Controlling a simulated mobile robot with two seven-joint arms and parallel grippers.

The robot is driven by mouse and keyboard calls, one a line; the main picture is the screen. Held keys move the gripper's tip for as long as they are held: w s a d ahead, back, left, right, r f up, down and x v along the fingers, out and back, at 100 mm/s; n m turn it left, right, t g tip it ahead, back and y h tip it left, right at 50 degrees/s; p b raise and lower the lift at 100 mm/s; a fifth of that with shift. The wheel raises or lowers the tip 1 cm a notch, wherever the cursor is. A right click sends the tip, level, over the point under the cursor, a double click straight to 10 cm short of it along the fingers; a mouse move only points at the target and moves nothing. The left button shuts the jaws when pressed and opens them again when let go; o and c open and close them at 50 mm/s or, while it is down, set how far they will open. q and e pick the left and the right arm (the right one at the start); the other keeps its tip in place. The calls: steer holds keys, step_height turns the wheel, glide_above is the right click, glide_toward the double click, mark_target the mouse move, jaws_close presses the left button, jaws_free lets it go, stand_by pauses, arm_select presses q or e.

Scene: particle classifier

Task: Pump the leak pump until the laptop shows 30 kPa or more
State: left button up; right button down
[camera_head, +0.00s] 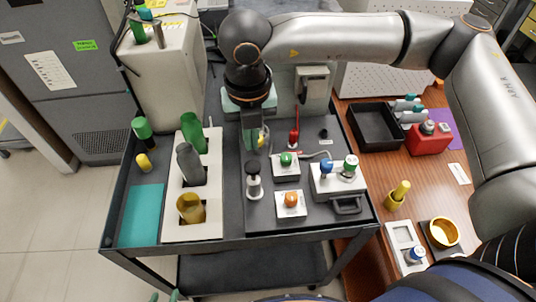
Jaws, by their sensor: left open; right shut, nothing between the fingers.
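My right gripper (256,138) reaches in from the top right and points down over the back of the dark board on the cart. Its fingers are shut and empty, and the wrist hides part of what lies behind it. A black-topped plunger device (253,181) stands upright just in front of that gripper; I cannot tell for sure whether it is the leak pump. No laptop screen or pressure reading is visible.
The board also holds a red lever (293,138), a green-button box (286,165), an orange-button box (291,205) and a white box with knobs (337,181). A white rack (206,222) with bottles is left. A wooden table (392,172) with a black tray (374,127) is right.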

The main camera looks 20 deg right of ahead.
mark_target(253, 167)
stand_by(0.3)
steer(key=shift+w+f+b, duration=0.2)
steer(key=shift+f+b, duration=0.35)
steer(key=shift+f, duration=1.2)
steer(key=shift+w+f+b, duration=0.15)
steer(key=shift+f+b, duration=0.4)
steer(key=shift+f, duration=1.2)
